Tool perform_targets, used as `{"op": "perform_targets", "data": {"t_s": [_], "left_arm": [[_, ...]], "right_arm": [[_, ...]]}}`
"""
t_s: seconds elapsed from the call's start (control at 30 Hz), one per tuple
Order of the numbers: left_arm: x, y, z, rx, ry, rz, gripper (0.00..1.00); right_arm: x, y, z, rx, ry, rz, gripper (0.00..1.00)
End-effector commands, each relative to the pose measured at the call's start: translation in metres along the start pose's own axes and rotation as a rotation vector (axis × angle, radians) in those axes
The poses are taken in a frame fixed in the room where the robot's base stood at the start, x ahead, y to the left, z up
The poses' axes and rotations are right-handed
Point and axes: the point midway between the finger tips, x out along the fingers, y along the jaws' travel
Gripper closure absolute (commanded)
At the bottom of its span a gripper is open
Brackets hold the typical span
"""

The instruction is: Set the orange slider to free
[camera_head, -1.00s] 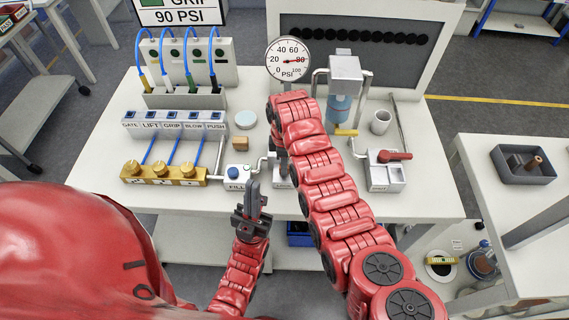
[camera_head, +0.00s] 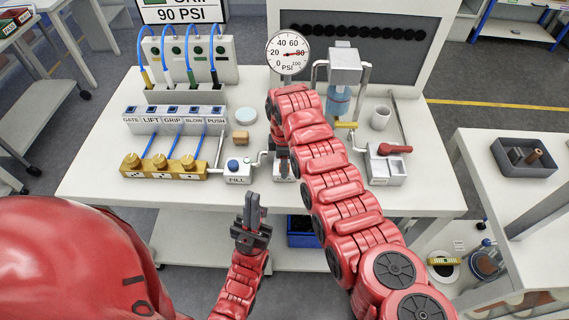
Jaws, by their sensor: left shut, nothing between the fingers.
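I cannot make out an orange slider for certain. A small yellow-orange bar (camera_head: 346,125) shows below the blue-filled bottle, just right of my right arm. My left gripper (camera_head: 252,197) is shut and empty, pointing up in front of the table's front edge, below the FILL box (camera_head: 238,172). My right gripper (camera_head: 282,168) points down at a small pale box (camera_head: 284,180) below the pressure gauge (camera_head: 288,53). My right arm hides most of that box and the area behind it; the finger state is unclear.
The white table (camera_head: 90,185) carries a brass block with several knobs (camera_head: 165,166), a labelled switch strip (camera_head: 172,122), a round pale disc (camera_head: 246,117), a wooden cube (camera_head: 240,138), a white cup (camera_head: 380,118) and a red-handled valve box (camera_head: 388,165). A grey tray (camera_head: 522,160) sits on the right table.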

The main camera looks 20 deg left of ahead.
Motion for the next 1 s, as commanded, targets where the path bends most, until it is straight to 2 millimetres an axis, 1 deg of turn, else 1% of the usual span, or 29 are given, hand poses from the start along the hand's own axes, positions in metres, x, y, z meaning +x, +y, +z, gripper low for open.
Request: {"op": "perform_targets", "data": {"t_s": [0.4, 0.53, 0.67, 0.77, 0.8, 0.87, 1.0], "left_arm": [[-0.001, 0.000, 0.000, 0.000, 0.000, 0.000, 1.00], [-0.005, 0.000, 0.001, 0.000, 0.000, 0.000, 1.00], [-0.016, 0.001, 0.003, 0.000, 0.000, 0.000, 1.00], [-0.025, 0.001, 0.004, 0.000, 0.000, 0.000, 1.00], [-0.025, 0.001, 0.004, 0.000, 0.000, 0.000, 1.00], [-0.029, 0.001, 0.005, 0.000, 0.000, 0.000, 1.00], [-0.029, 0.001, 0.005, 0.000, 0.000, 0.000, 1.00]], "right_arm": [[-0.002, 0.002, 0.000, 0.001, 0.001, 0.005, 0.62], [-0.012, 0.003, 0.000, 0.002, 0.002, 0.009, 0.62], [-0.035, 0.003, 0.000, 0.002, 0.003, 0.011, 0.62], [-0.063, 0.004, 0.001, 0.002, 0.003, 0.014, 0.62], [-0.075, 0.004, 0.001, 0.002, 0.003, 0.013, 0.62], [-0.093, 0.003, 0.001, 0.002, 0.002, 0.013, 0.62], [-0.119, 0.002, 0.002, 0.003, 0.001, 0.009, 0.62]]}}
